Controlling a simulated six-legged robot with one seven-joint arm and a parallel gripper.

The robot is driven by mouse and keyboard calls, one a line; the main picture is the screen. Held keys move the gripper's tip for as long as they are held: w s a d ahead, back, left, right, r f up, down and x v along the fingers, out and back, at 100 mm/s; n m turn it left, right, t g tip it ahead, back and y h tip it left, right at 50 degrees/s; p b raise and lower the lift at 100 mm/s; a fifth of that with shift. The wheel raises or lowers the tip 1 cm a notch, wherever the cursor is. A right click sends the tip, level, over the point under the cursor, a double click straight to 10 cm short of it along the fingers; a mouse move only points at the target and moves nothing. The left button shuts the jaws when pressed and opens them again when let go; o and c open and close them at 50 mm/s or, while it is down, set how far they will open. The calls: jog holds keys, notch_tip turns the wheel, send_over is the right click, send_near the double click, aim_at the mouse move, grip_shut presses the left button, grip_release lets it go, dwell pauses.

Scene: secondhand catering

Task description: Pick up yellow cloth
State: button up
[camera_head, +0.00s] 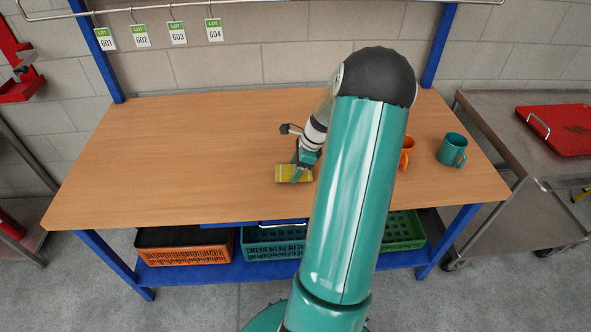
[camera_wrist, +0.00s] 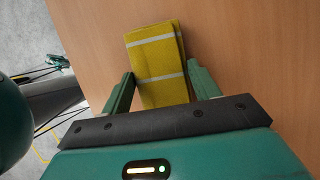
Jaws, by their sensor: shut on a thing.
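The yellow cloth (camera_head: 287,174) is a folded rectangle with pale stripes near the front middle of the wooden table. In the wrist view the cloth (camera_wrist: 157,60) lies between the two fingers of my gripper (camera_wrist: 160,85), its far end reaching past the fingertips. In the head view my gripper (camera_head: 299,172) is at the cloth's right part, pointing down. The fingers are shut on the cloth. I cannot tell whether the cloth touches the table or is slightly above it.
An orange mug (camera_head: 407,152) and a teal mug (camera_head: 452,149) stand on the table's right side, the orange one partly hidden by my arm. The table's left half (camera_head: 160,160) is clear. Crates (camera_head: 184,252) sit on the shelf below.

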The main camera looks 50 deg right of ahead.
notch_tip(320, 180, up, 3)
jog(key=shift+f, duration=0.2)
jog(key=s+a+r, duration=0.2)
jog(key=s+r, duration=0.7)
jog(key=s, duration=0.4)
jog(key=shift+s+a+r, duration=0.35)
